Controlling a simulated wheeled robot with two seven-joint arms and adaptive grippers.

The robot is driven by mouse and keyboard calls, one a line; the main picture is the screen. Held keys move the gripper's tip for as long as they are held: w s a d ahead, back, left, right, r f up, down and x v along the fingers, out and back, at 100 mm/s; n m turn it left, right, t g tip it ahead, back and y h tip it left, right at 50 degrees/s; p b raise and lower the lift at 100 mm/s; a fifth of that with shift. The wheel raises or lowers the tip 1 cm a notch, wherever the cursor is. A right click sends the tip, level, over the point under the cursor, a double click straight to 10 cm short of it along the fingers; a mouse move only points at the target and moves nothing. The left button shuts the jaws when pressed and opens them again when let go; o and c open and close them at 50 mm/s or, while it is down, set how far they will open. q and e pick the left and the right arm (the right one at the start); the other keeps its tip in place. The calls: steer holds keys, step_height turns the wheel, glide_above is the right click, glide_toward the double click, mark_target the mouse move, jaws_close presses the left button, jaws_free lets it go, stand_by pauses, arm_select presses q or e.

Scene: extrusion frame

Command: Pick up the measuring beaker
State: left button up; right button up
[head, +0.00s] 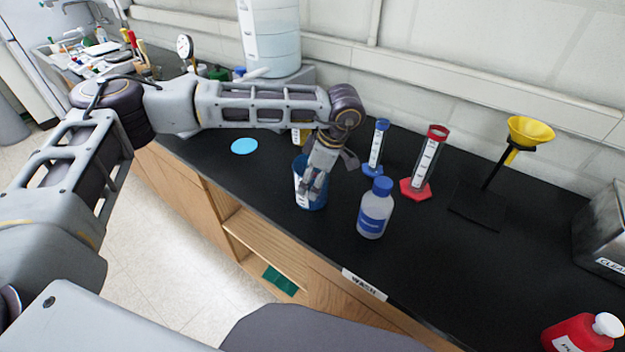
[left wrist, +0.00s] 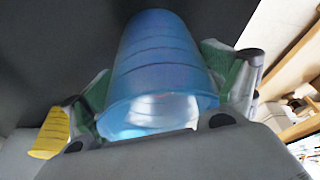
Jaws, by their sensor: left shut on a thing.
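The measuring beaker (head: 318,203) is blue and see-through with a pale label, near the front edge of the black counter. My left gripper (head: 311,188) reaches down over it and is shut on it. In the left wrist view the beaker (left wrist: 162,55) fills the middle, with its dark ring marks showing. The green-padded fingers of my left gripper (left wrist: 165,90) press on it from both sides. I cannot tell whether its base touches the counter. My right gripper is not in view.
A blue-capped bottle (head: 374,212) stands close to the right of the beaker. Behind it are a blue cylinder (head: 376,148) and a red cylinder (head: 427,163). A yellow funnel on a stand (head: 530,130) is farther right. A blue disc (head: 244,146) lies left on the black counter (head: 450,270).

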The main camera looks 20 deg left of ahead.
arm_select(q)
steer(key=shift+s+a+f, duration=0.1)
steer(key=shift+s, duration=0.05)
steer(key=shift+r, duration=0.65)
steer(key=c, duration=0.8)
steer(key=shift+r, duration=1.5)
steer(key=shift+c, duration=0.3)
step_height(320, 180, up, 6)
steer(key=shift+f+b, duration=0.2)
steer(key=shift+b, duration=0.35)
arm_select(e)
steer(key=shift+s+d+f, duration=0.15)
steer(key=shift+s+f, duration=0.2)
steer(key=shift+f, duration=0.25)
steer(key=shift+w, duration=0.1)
